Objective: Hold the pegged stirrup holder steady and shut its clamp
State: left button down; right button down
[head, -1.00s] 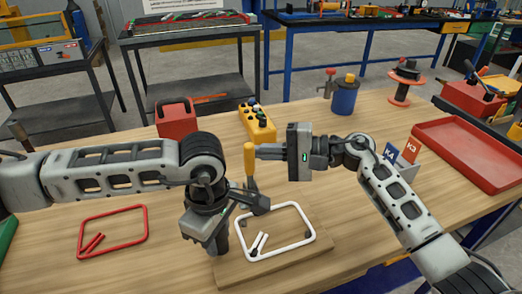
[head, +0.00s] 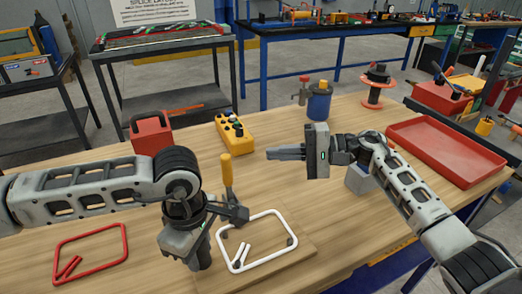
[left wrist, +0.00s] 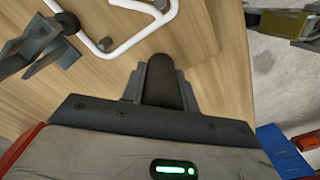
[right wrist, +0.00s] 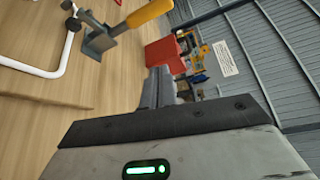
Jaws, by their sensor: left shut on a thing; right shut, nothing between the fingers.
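The holder is a wooden board (head: 290,262) carrying a white bent-rod stirrup (head: 281,254) and a grey clamp (head: 236,213) with a yellow handle (head: 226,170). The handle stands nearly upright in the head view. The clamp also shows in the right wrist view (right wrist: 98,42). I cannot tell whether it presses the stirrup. My left gripper (head: 203,258) points down at the board's left side, shut on a dark round post (left wrist: 165,82). My right gripper (head: 272,154) is shut and empty, pointing left, with a gap between its tips and the handle.
A red stirrup (head: 92,227) lies on the table at left. A red box (head: 152,133), a yellow control box (head: 234,132) and a blue can (head: 319,105) stand behind. A red tray (head: 445,152) is at right. Bare table lies in front of the tray.

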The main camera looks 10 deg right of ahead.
pick_arm(q)
jog(key=shift+r, duration=0.1)
jog(key=c, duration=1)
grip_release()
